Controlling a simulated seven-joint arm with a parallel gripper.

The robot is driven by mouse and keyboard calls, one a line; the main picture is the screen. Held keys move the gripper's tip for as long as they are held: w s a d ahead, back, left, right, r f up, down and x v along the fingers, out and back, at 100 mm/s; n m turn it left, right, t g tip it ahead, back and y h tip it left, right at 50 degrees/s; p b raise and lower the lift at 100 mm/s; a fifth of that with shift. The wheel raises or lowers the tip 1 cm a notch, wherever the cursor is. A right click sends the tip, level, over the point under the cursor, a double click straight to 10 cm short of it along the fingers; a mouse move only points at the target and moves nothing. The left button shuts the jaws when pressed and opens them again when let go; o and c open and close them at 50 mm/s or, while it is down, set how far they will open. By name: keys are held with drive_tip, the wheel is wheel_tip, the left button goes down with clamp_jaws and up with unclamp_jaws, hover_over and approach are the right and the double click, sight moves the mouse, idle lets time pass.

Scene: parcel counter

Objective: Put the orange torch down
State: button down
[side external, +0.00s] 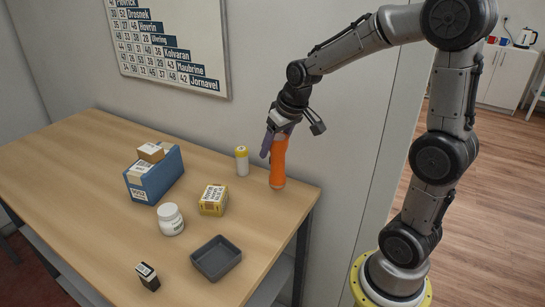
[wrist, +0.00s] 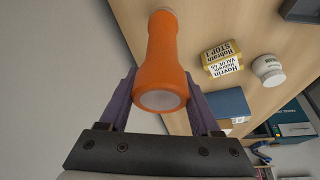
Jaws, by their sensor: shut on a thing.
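The orange torch (side external: 278,165) is upright over the back right corner of the wooden table in the side view. My gripper (side external: 277,143) is above it, its purple fingers shut on the torch's upper part. The torch's lower end is at or just above the tabletop; I cannot tell whether it touches. In the wrist view the torch (wrist: 162,60) sits between the two fingers of my gripper (wrist: 160,80), with its wide, pale-faced end toward the camera and its narrower end farther off.
A white bottle with a yellow cap (side external: 242,162) stands just left of the torch. A yellow labelled box (side external: 213,201), white jar (side external: 171,220), blue bin (side external: 167,177), grey tray (side external: 198,262) and small dark box (side external: 149,279) are farther off. The table's right edge is close.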

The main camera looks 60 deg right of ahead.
sight(272, 157)
drive_tip(key=shift+s+x, duration=0.15)
drive_tip(key=shift+x, duration=0.85)
drive_tip(key=shift+s+x, duration=0.2)
drive_tip(key=shift+x, duration=0.75)
drive_tip(key=shift+f, duration=0.2)
drive_tip(key=shift+a+f, duration=0.1)
drive_tip(key=shift+f, duration=0.05)
drive_tip(key=shift+c, duration=0.5)
unclamp_jaws()
